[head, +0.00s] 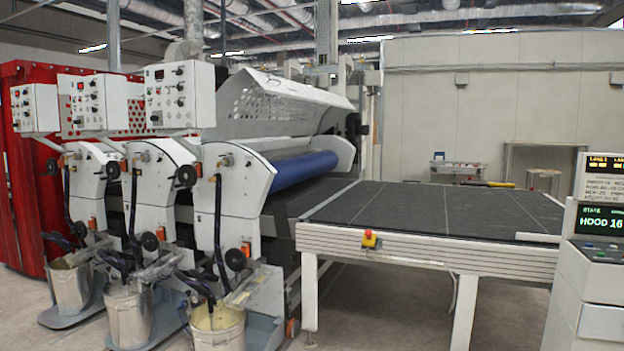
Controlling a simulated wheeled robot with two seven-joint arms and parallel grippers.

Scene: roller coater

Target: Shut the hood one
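The white perforated hood (268,110) of the nearest coating unit is raised and tilted above the blue roller (303,170). The roller is exposed below its lower edge. I cannot read a number on this hood. Further back, a red perforated panel (139,117) shows partly behind the control boxes; I cannot tell whether it is another hood. Neither of my grippers is in view.
A dark conveyor table (430,210) stands right of the roller, with a red-yellow button (370,239) on its front rail. A console (600,222) at right reads "HOOD 16". Metal buckets (217,330) stand at front left. Floor below the table is clear.

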